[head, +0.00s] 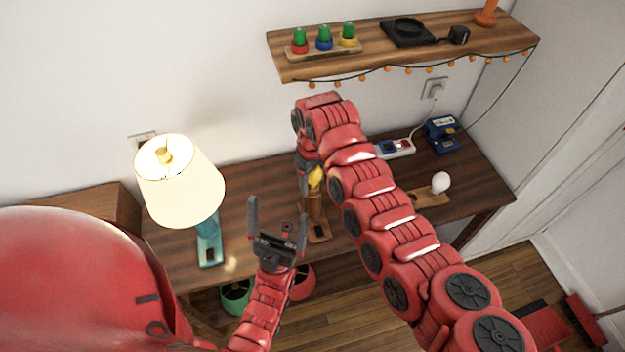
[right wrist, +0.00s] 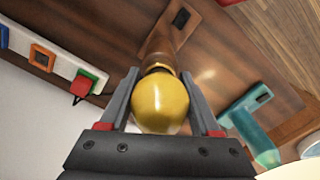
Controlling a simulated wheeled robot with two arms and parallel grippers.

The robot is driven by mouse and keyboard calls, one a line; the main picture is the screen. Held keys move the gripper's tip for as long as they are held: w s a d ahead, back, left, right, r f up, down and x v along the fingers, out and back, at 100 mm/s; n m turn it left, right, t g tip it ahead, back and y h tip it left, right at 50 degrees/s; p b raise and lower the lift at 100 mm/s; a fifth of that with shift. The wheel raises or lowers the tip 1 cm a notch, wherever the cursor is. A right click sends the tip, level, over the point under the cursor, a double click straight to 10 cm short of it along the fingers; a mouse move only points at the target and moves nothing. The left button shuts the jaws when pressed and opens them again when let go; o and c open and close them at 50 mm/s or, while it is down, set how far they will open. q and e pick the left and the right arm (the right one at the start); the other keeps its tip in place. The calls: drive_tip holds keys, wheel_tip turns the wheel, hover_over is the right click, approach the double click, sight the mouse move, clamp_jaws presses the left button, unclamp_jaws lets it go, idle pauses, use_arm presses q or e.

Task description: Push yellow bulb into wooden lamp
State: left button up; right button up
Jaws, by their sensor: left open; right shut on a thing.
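The yellow bulb (head: 315,180) sits at the top of the upright wooden lamp (head: 315,207), whose flat base rests on the table. My right gripper (head: 309,170) reaches down from above and is shut on the bulb. In the right wrist view, the bulb (right wrist: 160,105) is between the two fingers of my right gripper (right wrist: 160,82). Its narrow end meets the wooden lamp (right wrist: 160,45), in line with it. How deep the bulb sits in the socket is hidden. My left gripper (head: 278,213) is open and empty, left of the wooden lamp near the table's front edge.
A lit teal lamp (head: 210,246) with a cream shade (head: 188,192) stands at left. A white bulb (head: 440,182), power strip (head: 397,148) and blue device (head: 441,133) are on the right. A wall shelf (head: 375,61) hangs above. Green (head: 235,293) and red (head: 303,282) bins stand below.

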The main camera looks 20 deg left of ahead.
drive_tip(key=shift+s+f, duration=0.1)
drive_tip(key=shift+f, duration=0.05)
drive_tip(key=o, duration=1.4)
